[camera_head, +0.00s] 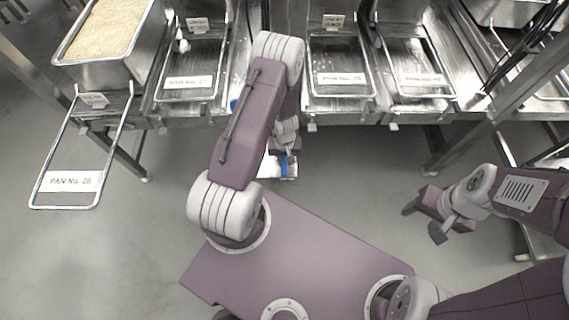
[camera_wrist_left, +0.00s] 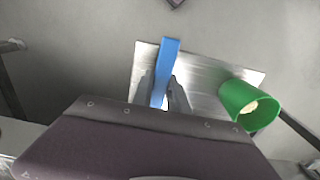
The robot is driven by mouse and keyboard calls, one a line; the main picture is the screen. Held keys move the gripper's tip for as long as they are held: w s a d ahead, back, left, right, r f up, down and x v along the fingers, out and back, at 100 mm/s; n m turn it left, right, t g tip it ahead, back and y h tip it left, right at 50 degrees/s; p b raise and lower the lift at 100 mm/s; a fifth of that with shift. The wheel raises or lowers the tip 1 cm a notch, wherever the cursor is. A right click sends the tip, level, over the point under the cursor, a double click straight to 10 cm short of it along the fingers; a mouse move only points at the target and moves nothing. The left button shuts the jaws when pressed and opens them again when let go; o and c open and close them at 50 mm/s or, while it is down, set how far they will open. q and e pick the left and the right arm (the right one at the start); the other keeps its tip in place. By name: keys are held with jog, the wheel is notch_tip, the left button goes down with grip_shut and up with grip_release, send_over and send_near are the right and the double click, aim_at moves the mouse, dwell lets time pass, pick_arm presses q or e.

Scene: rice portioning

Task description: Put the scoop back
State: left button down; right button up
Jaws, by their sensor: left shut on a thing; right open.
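The scoop's blue handle (camera_wrist_left: 167,72) stands between the fingers of my left gripper (camera_wrist_left: 161,92) in the left wrist view. The gripper is shut on it. A small blue part of it (camera_head: 285,167) shows in the head view below my left arm. A green cup (camera_wrist_left: 248,105) with something pale inside is at the plate's right side. My right gripper (camera_head: 425,220) is open and empty over the floor at right.
A pan of rice (camera_head: 105,32) stands at the top left. A wire frame labelled PAN No. 26 (camera_head: 98,172) juts out below it. Several labelled metal frames line the steel counter (camera_head: 190,88). The grey floor in front is clear.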

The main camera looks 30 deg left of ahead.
aim_at(284, 161)
pick_arm(q)
jog(key=shift+f+b, duration=0.75)
jog(key=shift+f, duration=0.75)
jog(key=c, duration=1.3)
grip_release()
jog(key=shift+r, duration=0.1)
pick_arm(e)
notch_tip(284, 161, down, 3)
jog(key=shift+r, duration=0.1)
pick_arm(q)
jog(key=shift+r, duration=0.1)
